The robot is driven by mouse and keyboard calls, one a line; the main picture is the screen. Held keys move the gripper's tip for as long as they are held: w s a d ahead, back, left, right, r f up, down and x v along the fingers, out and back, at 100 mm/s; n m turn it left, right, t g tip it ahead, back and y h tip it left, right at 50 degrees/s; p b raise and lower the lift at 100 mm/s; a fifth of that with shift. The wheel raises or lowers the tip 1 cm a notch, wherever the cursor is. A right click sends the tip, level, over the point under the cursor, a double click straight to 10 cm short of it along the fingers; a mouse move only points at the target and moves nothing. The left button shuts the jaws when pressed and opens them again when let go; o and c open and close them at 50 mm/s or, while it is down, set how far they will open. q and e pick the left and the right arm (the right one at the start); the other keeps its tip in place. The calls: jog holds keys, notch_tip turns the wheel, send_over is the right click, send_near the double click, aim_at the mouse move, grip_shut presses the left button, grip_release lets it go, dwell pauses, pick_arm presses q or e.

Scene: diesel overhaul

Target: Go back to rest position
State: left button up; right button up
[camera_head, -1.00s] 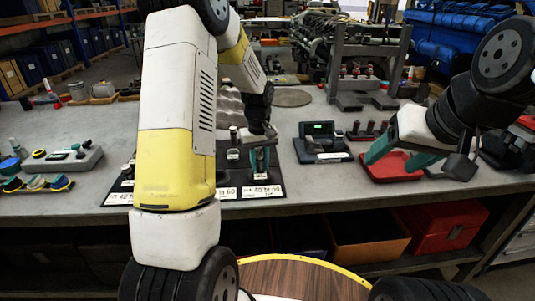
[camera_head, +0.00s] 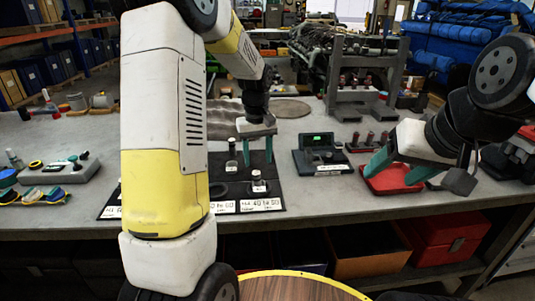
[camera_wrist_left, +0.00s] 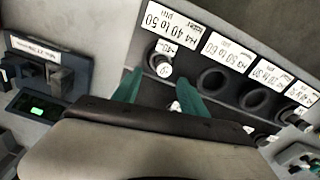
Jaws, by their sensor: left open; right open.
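My left gripper (camera_head: 258,150) is open, its teal fingers pointing down above the black labelled mat (camera_head: 225,209) on the bench. In the left wrist view its fingers (camera_wrist_left: 157,92) are apart with nothing held between them. A small cylindrical part (camera_head: 258,183) sits on the mat by the H4 40 to 50 label, just in front of the left gripper; it also shows in the left wrist view (camera_wrist_left: 160,68). My right gripper (camera_head: 408,170) is open and low over the red tray (camera_head: 392,183) at the right. Nothing is visible in its fingers.
A device with a green display (camera_head: 319,154) stands between the grippers, beside a red rack of small parts (camera_head: 369,140). A grey block with parts (camera_head: 58,170) lies at the left. A grey metal stand (camera_head: 362,90) and an engine are behind. My left arm hides part of the bench.

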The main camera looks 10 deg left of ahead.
pick_arm(q)
jog(key=shift+r, duration=0.1)
jog(key=shift+s+r, duration=0.15)
jog(key=shift+r, duration=0.15)
jog(key=s+r+m+t, duration=0.2)
jog(key=s+r, duration=0.2)
jog(key=s, duration=0.4)
jog(key=s+d+r+m+t+h, duration=0.1)
jog(key=s+r+t, duration=0.1)
jog(key=s+r, duration=0.3)
jog(key=s+d+r+m+t+h, duration=0.1)
jog(key=s+r, duration=0.4)
jog(key=s, duration=0.5)
jog(key=shift+s+d+r+m+t, duration=0.15)
jog(key=shift+s+m+t, duration=0.25)
jog(key=shift+m, duration=0.4)
